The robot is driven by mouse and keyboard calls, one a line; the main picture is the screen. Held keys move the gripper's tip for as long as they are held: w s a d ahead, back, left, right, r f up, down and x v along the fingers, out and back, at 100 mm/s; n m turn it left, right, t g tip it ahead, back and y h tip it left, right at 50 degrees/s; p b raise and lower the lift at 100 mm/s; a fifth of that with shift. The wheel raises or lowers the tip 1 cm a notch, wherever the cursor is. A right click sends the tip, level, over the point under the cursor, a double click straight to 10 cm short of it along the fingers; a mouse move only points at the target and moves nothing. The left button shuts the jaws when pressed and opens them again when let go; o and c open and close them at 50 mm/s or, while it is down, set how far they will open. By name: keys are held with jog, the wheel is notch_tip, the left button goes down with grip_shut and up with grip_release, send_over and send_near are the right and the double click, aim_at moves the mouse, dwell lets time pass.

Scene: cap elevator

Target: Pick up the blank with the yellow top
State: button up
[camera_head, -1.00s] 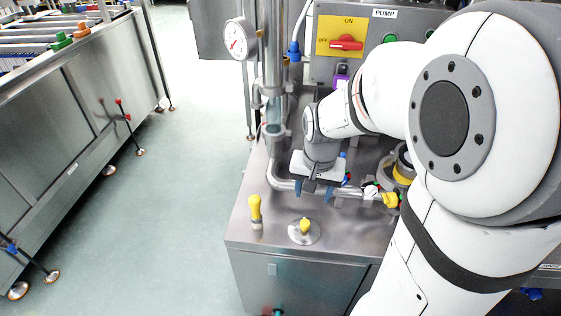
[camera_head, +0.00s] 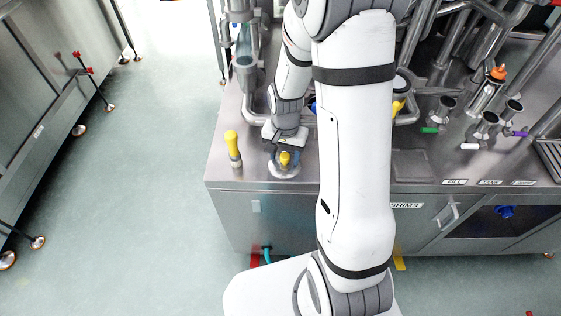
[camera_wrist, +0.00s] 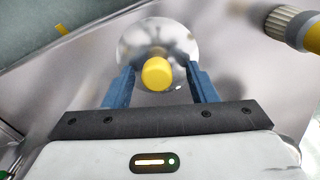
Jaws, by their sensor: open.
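The blank, a round shiny metal disc with a yellow knob on top (camera_head: 285,158), lies on the steel bench top (camera_head: 220,170) near its front edge. In the wrist view its yellow top (camera_wrist: 157,74) sits between the two blue fingers, and its disc (camera_wrist: 160,35) spreads out beyond them. My gripper (camera_wrist: 161,70) is open, with a gap on each side of the yellow top. In the head view my gripper (camera_head: 284,154) is right at the blank and partly covers it.
A tall yellow-handled piece with a grey collar (camera_head: 233,148) stands upright to the left of the blank; it also shows at the wrist view's top right (camera_wrist: 290,27). Pipes (camera_head: 245,65) rise behind. Small metal fittings (camera_head: 484,128) stand on the right. The bench's left edge is close.

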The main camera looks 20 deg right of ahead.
jog(key=shift+f, duration=0.15)
grip_shut()
dwell(0.5)
